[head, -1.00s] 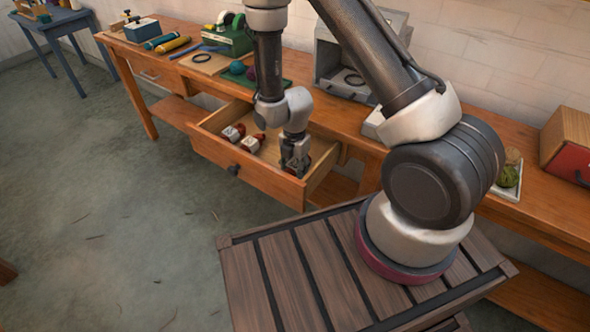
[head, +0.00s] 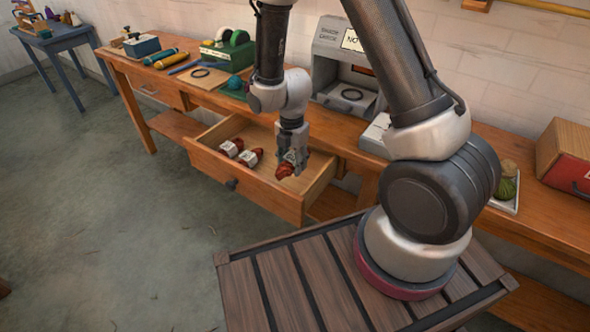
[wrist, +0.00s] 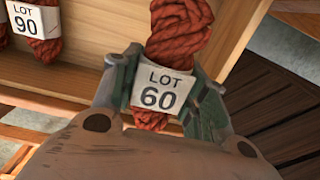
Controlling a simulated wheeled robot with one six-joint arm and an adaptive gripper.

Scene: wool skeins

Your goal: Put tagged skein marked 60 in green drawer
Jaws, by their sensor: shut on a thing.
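My gripper (head: 290,158) is shut on a red skein (head: 284,171) and holds it above the right part of the open wooden drawer (head: 298,203). In the wrist view the held skein (wrist: 180,35) carries a white tag reading LOT 60, between the fingers (wrist: 165,90). Two more red skeins with white tags, a left one (head: 230,148) and a right one (head: 251,157), lie in the drawer. The wrist view shows one of them (wrist: 46,50) tagged LOT 90. I cannot make out a green drawer.
A grey box with a sign (head: 345,60) stands on the wooden bench behind my arm. A red-fronted wooden box (head: 567,170) is at the right, beside a tray with green and brown balls (head: 505,187). A green box (head: 229,50) stands at the back left.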

